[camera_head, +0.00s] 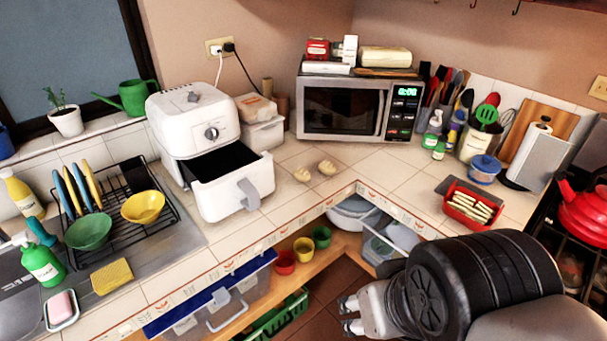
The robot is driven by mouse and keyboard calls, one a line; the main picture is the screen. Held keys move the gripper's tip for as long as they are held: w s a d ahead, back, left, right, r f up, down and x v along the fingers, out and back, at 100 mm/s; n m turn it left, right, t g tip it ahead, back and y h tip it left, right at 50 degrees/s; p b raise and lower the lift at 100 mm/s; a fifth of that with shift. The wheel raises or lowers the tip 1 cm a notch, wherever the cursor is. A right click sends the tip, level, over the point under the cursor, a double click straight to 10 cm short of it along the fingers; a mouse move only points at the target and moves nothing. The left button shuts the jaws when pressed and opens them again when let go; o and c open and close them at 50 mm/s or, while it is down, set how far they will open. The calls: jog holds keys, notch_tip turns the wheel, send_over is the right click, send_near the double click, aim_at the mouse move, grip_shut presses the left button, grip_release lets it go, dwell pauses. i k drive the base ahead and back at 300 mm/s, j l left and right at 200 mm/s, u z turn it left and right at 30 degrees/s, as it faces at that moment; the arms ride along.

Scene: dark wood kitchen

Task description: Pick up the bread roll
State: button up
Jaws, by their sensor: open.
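Two small pale bread rolls lie side by side on the tiled counter in front of the microwave, a left roll (302,174) and a right roll (327,168). My gripper (345,316) is at the lower middle of the view, its fingers pointing left. It is open and empty, in front of the counter edge and well apart from both rolls. My dark arm covers part of the lower right.
A white air fryer (192,125) with its drawer (233,192) pulled out stands left of the rolls. The microwave (345,108) stands behind them. A red basket (472,207) and a blue-lidded container (484,170) are to the right. Tiles around the rolls are clear. Shelves lie below the counter.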

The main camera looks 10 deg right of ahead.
aim_at(301, 175)
jog(key=i+l+u, duration=0.5)
jog(key=i, duration=0.2)
jog(key=i+l+u, duration=0.5)
jog(key=i+l, duration=0.15)
